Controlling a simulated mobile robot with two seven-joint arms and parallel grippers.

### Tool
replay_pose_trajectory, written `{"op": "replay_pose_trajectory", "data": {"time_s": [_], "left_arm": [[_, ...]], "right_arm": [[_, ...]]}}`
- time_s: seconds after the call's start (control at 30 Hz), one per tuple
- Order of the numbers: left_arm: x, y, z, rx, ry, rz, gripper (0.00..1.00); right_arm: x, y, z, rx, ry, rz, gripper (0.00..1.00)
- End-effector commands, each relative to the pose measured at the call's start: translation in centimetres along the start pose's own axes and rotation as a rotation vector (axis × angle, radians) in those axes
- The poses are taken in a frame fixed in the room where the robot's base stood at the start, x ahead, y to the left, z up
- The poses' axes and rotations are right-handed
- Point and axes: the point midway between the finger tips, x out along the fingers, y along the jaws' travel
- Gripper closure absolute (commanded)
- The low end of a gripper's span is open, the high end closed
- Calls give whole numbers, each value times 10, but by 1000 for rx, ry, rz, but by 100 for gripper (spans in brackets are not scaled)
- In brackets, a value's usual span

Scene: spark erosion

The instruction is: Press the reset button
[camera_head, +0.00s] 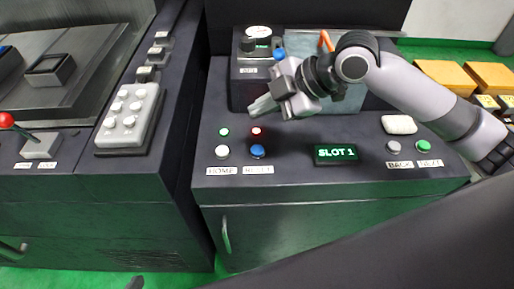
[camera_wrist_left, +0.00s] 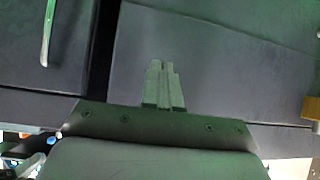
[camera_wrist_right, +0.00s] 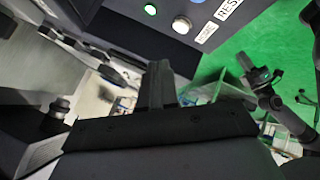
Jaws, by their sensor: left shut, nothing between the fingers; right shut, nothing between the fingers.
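The reset button is a blue round button (camera_head: 258,151) above the RESET label (camera_head: 258,170) on the dark console, with a red light (camera_head: 257,132) behind it. In the right wrist view, the blue button is cut by the top edge (camera_wrist_right: 197,2), beside a white button (camera_wrist_right: 181,25). My right gripper (camera_head: 262,105) is shut and empty, held behind and above the blue button, apart from it. Its fingers also show in the right wrist view (camera_wrist_right: 162,82). My left gripper (camera_wrist_left: 164,80) is shut and empty in front of dark panels; I cannot make it out surely in the head view.
The white HOME button (camera_head: 222,152) is left of the blue one. A SLOT 1 display (camera_head: 336,154), grey BACK button (camera_head: 393,147) and green NEXT button (camera_head: 423,146) are to the right. A keypad (camera_head: 127,115) is on the left machine.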

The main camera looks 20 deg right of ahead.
Motion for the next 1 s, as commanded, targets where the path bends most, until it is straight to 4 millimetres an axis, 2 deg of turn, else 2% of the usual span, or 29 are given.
{"op": "replay_pose_trajectory", "data": {"time_s": [0.67,1.0], "left_arm": [[46,2,62,-10,-9,5,100],[46,7,55,-16,-1,18,100]], "right_arm": [[45,-33,32,-1,1,1,100],[59,-43,43,0,1,0,100]]}}
